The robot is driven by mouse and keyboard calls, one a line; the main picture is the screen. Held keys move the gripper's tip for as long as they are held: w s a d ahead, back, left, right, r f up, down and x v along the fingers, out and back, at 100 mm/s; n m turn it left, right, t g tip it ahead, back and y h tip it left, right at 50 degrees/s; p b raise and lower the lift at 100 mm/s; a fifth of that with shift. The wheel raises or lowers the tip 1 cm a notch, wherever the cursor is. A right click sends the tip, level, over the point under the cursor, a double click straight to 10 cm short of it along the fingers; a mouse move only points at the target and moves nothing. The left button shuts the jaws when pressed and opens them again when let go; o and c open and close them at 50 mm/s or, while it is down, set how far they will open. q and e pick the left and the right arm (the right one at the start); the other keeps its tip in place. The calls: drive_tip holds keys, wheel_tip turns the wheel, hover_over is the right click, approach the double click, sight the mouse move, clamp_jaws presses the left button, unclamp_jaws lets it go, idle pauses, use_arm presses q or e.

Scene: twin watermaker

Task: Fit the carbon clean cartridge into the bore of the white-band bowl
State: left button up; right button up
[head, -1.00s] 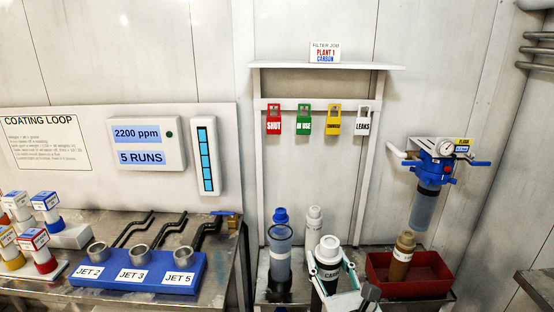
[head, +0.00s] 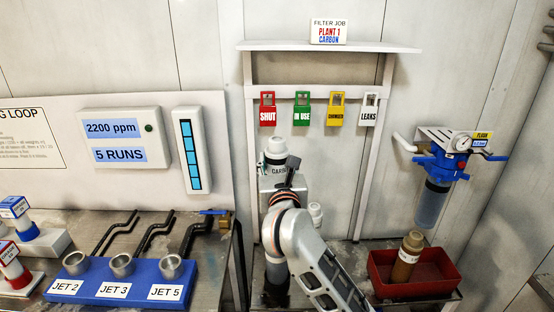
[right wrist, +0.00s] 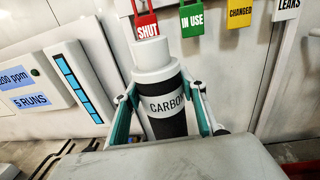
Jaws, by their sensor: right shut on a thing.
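The carbon clean cartridge (head: 276,146), dark with a white stepped top and a CARBON label, is held upright, high in front of the back panel. My right gripper (head: 277,170) is shut on it. In the right wrist view the cartridge (right wrist: 160,60) stands between the two fingers (right wrist: 168,115), and its lower end is hidden. A greyish bowl (head: 274,272) stands on the bench below, largely covered by my right arm. Its bore and any white band cannot be made out now. My left gripper is not in view.
A red tray (head: 382,284) at the right holds a brown cartridge (head: 406,262). A blue-headed filter unit (head: 446,165) hangs above it. A white-topped cylinder (head: 316,210) stands behind my arm. Tags, including the red SHUT tag (head: 267,110), hang close behind the held cartridge.

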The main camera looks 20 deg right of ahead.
drive_tip(key=shift+r, duration=0.1)
drive_tip(key=shift+f+b, duration=0.35)
drive_tip(key=shift+f, duration=0.2)
wheel_tip(320, 180, down, 2)
drive_tip(key=shift+f+b, duration=0.15)
drive_tip(key=shift+b, duration=0.7)
wheel_tip(320, 180, down, 2)
drive_tip(key=shift+f+b, duration=0.25)
drive_tip(key=shift+b, duration=0.65)
idle(0.5)
